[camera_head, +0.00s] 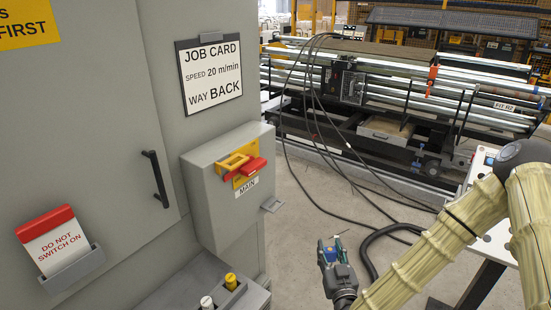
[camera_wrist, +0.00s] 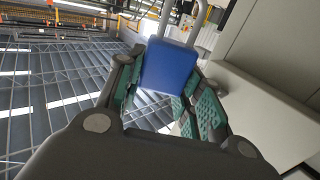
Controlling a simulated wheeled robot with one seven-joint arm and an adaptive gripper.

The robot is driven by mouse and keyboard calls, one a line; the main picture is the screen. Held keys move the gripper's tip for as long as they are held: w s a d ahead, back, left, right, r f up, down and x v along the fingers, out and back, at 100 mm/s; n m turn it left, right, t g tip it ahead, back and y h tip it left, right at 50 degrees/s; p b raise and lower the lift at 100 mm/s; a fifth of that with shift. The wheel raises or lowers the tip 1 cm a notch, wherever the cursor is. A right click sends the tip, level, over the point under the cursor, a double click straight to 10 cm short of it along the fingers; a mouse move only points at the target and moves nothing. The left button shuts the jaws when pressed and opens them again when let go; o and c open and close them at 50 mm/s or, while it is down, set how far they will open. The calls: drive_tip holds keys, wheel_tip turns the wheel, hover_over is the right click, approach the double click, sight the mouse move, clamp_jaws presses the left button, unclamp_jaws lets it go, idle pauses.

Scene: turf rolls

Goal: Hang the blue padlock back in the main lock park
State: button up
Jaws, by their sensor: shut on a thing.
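My gripper (camera_head: 330,250) is in the gap to the right of the grey main switch box (camera_head: 222,213), lower than its label and apart from it. It is shut on the blue padlock (camera_wrist: 170,67), whose body sits between the green finger pads in the wrist view. The grey shackle (camera_wrist: 202,15) points away from my gripper; its top is cut off, so I cannot tell whether it is open. In the head view the padlock is too small to make out clearly. A small grey bracket (camera_head: 271,205), possibly the main lock park, sticks out at the box's lower right.
The box carries a red and yellow switch handle (camera_head: 248,168). A card holder (camera_head: 72,266) hangs on the cabinet at left. Yellow and white pegs stand in a grey tray (camera_head: 250,298) below. Dark cables (camera_head: 375,240) lie on the floor beyond my gripper.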

drive_tip(key=w+a+r+n+g+y+p, duration=0.1)
drive_tip(key=w+a+r+n+g+y, duration=0.1)
drive_tip(key=w+a+r+n+y, duration=0.5)
wheel_tip(320, 180, up, 14)
drive_tip(key=r+n+g+y+p, duration=0.1)
drive_tip(key=n+g+y+p, duration=0.15)
drive_tip(key=g+y, duration=0.35)
hover_over(266, 190)
drive_tip(key=v, duration=0.3)
drive_tip(key=shift+s+d+f+n, duration=0.1)
drive_tip(key=shift+s+f+n, duration=0.05)
drive_tip(key=shift+f+n, duration=0.15)
drive_tip(key=shift+d+b, duration=0.15)
drive_tip(key=shift+b, duration=0.2)
drive_tip(key=shift+t, duration=0.3)
drive_tip(key=shift+f+b, duration=1.95)
drive_tip(key=shift+f, duration=0.95)
drive_tip(key=shift+s+f+b, duration=0.1)
drive_tip(key=shift+f+b, duration=2)
drive_tip(key=shift+f, duration=0.5)
drive_tip(key=o, duration=1.1)
